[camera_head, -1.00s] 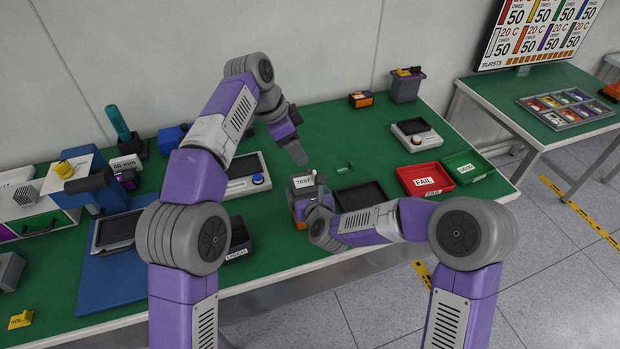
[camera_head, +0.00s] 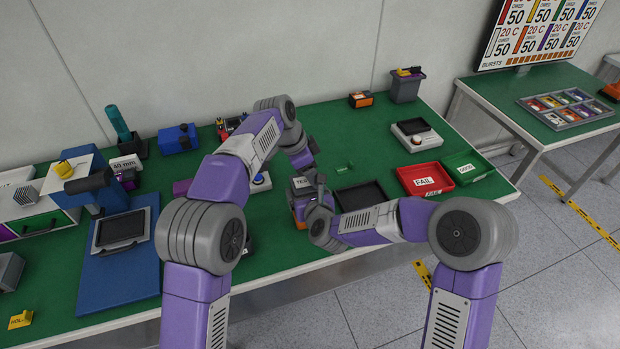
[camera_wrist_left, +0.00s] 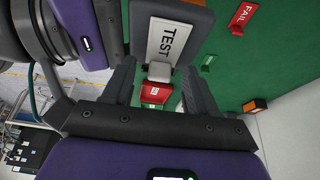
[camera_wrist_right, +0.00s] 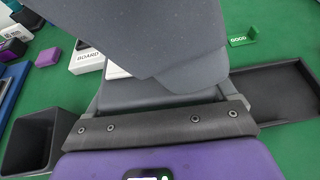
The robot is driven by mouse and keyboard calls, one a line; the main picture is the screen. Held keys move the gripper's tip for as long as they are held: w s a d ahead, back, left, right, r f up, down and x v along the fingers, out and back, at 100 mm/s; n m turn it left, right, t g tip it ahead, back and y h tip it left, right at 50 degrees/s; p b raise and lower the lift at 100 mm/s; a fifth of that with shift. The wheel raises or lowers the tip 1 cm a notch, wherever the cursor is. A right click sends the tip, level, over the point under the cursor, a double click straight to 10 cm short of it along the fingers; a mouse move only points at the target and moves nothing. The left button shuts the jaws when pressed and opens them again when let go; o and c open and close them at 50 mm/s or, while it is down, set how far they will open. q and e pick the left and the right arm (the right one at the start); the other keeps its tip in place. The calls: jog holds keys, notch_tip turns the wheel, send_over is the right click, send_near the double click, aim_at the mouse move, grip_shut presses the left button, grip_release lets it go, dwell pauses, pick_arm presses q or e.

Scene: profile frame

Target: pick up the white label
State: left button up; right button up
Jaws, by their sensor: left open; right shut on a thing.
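A white label reading TEST (camera_wrist_left: 170,42) is on the face of a grey and orange block (camera_head: 299,207). It also shows in the head view (camera_head: 303,182). My left gripper (camera_wrist_left: 158,82) is open, with the label's lower end and a pale tab (camera_wrist_left: 160,71) just beyond and between its fingers. Contact cannot be told. In the head view my left gripper (camera_head: 306,163) is just above and behind the block. My right gripper (camera_head: 322,208) is at the block's right side, shut on it. In the right wrist view a large grey body hides the fingertips.
A black tray (camera_head: 362,196) lies right of the block, then the red FAIL tray (camera_head: 424,180) and green GOOD tray (camera_head: 468,168). A dark bin (camera_wrist_right: 30,140) stands near my right gripper.

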pick_arm(q)
grip_shut()
jog(key=shift+r, duration=0.2)
notch_tip(320, 180, up, 10)
jog(key=shift+f, duration=0.15)
dwell(0.6)
pick_arm(e)
jog(key=o, duration=0.9)
jog(key=shift+o, duration=0.2)
